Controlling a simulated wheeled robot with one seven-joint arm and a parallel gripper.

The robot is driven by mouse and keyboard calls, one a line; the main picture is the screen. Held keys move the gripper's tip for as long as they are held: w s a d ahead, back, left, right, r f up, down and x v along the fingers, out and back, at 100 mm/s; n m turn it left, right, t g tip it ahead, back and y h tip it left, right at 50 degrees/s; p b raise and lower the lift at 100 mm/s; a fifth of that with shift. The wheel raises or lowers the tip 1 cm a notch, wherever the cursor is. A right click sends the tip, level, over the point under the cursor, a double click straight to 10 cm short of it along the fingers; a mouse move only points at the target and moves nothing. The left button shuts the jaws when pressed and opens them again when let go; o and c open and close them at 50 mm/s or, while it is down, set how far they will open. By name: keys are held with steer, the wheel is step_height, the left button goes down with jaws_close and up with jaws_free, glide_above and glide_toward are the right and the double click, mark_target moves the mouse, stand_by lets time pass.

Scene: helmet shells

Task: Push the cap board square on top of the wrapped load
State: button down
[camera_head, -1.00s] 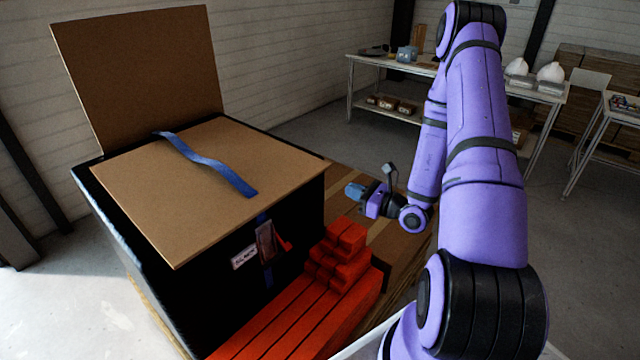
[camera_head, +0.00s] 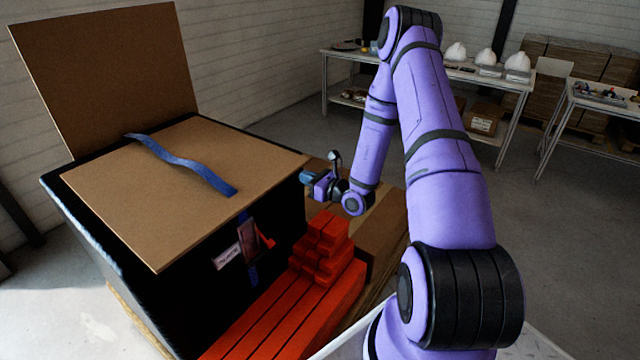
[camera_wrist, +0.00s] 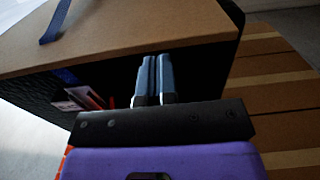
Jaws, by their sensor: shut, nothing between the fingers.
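The cap board (camera_head: 195,210) is a flat brown sheet lying on top of the black wrapped load (camera_head: 110,275). It sits skewed: a dark strip of the load's top shows along its left side, and its front corner reaches out over the front face. A blue strap (camera_head: 190,163) lies loose across the board. My gripper (camera_head: 306,177) is shut and empty at the load's right side, just below the board's right corner. In the wrist view the shut fingers (camera_wrist: 153,62) point at the board's edge (camera_wrist: 120,64); I cannot tell whether they touch it.
A brown panel (camera_head: 105,70) stands upright behind the load. Red beams (camera_head: 275,315) and stacked red blocks (camera_head: 322,245) lie along its front right. A brown carton surface (camera_head: 375,235) is under my gripper. Tables (camera_head: 480,78) stand farther back.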

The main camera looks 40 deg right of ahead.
mark_target(292, 169)
steer(key=shift+x, duration=1.15)
steer(key=shift+w, duration=0.1)
steer(key=x, duration=0.3)
steer(key=shift+w+a, duration=0.15)
steer(key=shift+w, duration=0.1)
steer(key=shift+s, duration=0.1)
